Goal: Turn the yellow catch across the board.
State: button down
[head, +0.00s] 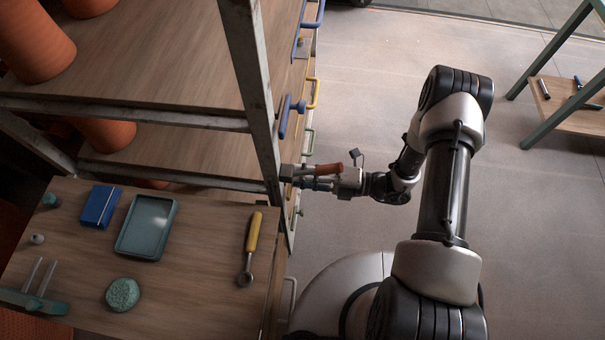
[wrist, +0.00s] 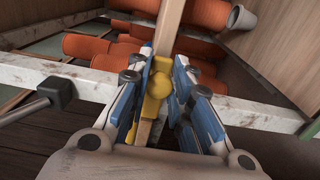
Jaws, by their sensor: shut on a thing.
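In the wrist view the yellow catch (wrist: 164,86), with a rounded knob, sits between the blue pads of my gripper (wrist: 178,92). The fingers are shut on it from both sides and hide part of it. A narrow strip of pale wood, seemingly the board's edge (wrist: 171,26), runs behind the catch and shows above and below it. I cannot tell how far the catch is turned against the board. In the head view my gripper (head: 296,176) is at the rack's front upright, and the catch cannot be made out there.
A worn metal rail (wrist: 60,78) crosses behind my fingers, with terracotta pots (wrist: 100,52) beyond. Blue (head: 290,117) and yellow handles (head: 314,93) stick out along the rack front. A worktop (head: 195,280) holds a green tray (head: 146,227) and a yellow-handled tool (head: 252,238). Floor at right is mostly clear.

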dwell(0.4)
jog(key=c, duration=1.4)
grip_release()
jog(key=shift+c, duration=0.2)
jog(key=d, duration=1.2)
jog(key=shift+s, duration=0.45)
jog(key=shift+s+f, duration=0.1)
